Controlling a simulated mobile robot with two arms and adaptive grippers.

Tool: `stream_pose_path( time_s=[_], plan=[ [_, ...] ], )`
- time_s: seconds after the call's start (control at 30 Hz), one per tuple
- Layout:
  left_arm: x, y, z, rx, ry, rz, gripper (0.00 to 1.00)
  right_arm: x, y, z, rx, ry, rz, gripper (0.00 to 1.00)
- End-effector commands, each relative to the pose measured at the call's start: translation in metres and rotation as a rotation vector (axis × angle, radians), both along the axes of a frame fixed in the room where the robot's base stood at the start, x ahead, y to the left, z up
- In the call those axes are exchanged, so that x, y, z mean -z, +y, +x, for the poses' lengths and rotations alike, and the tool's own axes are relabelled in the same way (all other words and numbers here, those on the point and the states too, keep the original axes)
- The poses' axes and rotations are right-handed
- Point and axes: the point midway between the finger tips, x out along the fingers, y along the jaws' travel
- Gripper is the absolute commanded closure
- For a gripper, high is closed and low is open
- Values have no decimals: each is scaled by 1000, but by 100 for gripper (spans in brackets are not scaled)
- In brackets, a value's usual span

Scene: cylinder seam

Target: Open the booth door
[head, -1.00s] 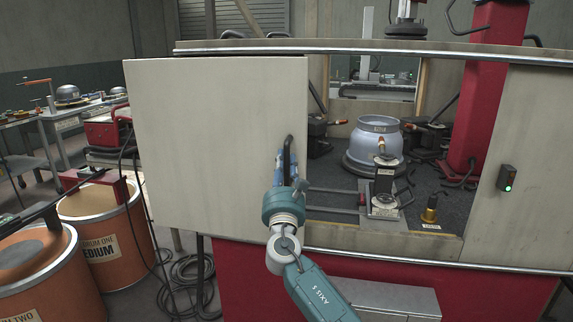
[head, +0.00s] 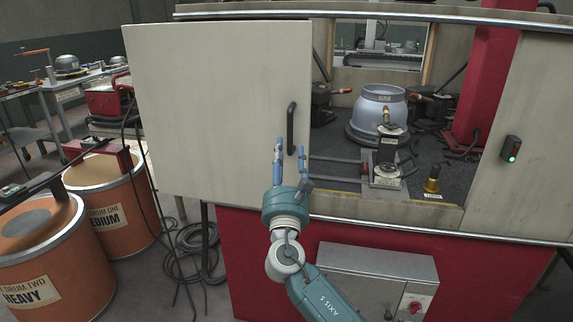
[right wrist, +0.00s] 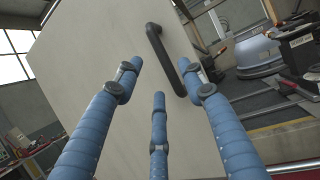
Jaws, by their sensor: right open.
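The booth door (head: 215,110) is a pale grey panel standing to the left of the booth's opening, which is uncovered. A black bar handle (head: 291,128) is fixed near the door's right edge; it also shows in the right wrist view (right wrist: 168,58). My right gripper (head: 288,155) is open and empty, just below and left of the handle. Its blue fingers (right wrist: 160,85) point at the door, with the handle ahead of them and apart from the palm. Whether a fingertip touches the door cannot be told. My left gripper is not in view.
Inside the booth are a grey-blue cylinder (head: 378,108), clamps and a brass piece (head: 432,182). A red column (head: 487,85) stands at right. Orange drums (head: 110,205) and coiled cables (head: 195,250) lie left, below the door. A grey box (head: 375,272) sits below the opening.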

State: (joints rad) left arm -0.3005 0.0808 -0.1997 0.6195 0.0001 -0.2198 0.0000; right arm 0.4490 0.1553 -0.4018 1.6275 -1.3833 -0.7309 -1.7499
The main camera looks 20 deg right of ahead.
Motion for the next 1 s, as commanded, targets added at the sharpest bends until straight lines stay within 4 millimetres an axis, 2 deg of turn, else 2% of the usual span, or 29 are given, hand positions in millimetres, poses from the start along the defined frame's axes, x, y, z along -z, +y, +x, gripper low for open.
stream_pose_path(
  time_s=[0.1, 0.27, 0.77, 0.87, 0.97, 1.0],
  plan=[
    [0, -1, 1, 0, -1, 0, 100, 8, 6, -16, -1, 2, 1, 60],
    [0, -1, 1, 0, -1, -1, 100, 12, 10, -27, 0, 1, 0, 60],
    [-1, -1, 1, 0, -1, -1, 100, 15, 11, -27, -4, 5, 6, 60],
    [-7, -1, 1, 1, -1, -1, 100, 34, 10, -21, -26, 42, 52, 60],
    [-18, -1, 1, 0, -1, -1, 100, 82, 8, -12, -73, 127, 170, 60],
    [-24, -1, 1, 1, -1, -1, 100, 108, 8, -10, -95, 170, 238, 60]
  ],
)
